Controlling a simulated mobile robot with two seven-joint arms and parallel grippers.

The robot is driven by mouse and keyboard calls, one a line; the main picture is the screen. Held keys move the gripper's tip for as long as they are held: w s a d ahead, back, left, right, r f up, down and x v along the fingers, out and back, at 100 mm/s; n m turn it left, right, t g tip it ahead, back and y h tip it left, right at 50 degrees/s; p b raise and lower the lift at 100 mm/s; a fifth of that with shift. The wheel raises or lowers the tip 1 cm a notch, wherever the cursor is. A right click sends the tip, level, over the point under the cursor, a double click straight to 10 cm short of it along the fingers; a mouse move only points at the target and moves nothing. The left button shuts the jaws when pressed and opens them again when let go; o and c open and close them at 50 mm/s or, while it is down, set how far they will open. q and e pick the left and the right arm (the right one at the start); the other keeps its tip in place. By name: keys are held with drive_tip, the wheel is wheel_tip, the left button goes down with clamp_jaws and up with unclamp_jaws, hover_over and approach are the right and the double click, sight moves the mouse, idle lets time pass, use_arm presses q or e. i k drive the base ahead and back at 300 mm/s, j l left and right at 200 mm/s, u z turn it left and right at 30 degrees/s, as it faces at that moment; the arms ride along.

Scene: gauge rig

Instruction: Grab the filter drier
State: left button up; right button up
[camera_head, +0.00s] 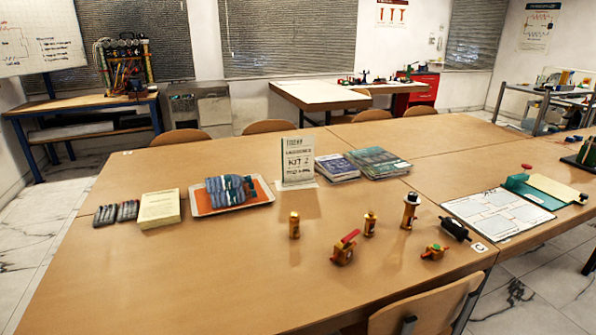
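A black cylinder with narrow ends (454,228), which looks like the filter drier, lies on its side near the right front edge of the large wooden table (200,280). A small white label is beside it at the table corner. A brass valve with red parts (434,252) sits just in front and to its left. A taller brass piece with a white and black top (410,210) stands to its left. Neither of my grippers is in view.
More brass fittings (294,225) and a red-handled valve (344,248) stand left of the cylinder. A white diagram board (497,214) lies to its right. Behind are books (376,162), a sign (298,163) and a tray (232,206). A chair (430,305) is at the front edge.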

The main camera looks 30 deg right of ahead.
sight(452, 226)
drive_tip(key=z, duration=2)
drive_tip(key=i+l+u, duration=0.1)
